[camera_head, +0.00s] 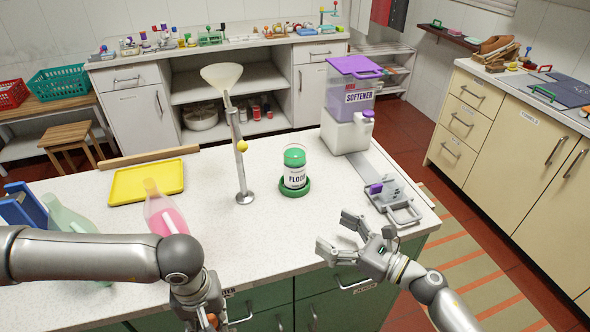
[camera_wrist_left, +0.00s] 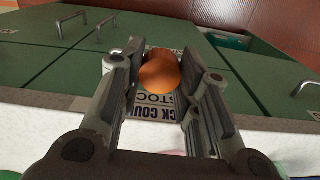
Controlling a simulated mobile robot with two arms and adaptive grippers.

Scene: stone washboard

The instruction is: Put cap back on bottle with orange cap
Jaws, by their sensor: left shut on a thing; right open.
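My left gripper (camera_wrist_left: 163,80) is shut on an orange cap (camera_wrist_left: 160,71), holding it beside the green drawer fronts, off the counter's front edge. In the head view the orange cap (camera_head: 212,320) shows only partly at the bottom. A pale green bottle (camera_head: 66,222) stands further left, partly hidden by the arm. My right gripper (camera_head: 335,238) is open and empty near the front right counter edge.
The centre front is fairly clear.

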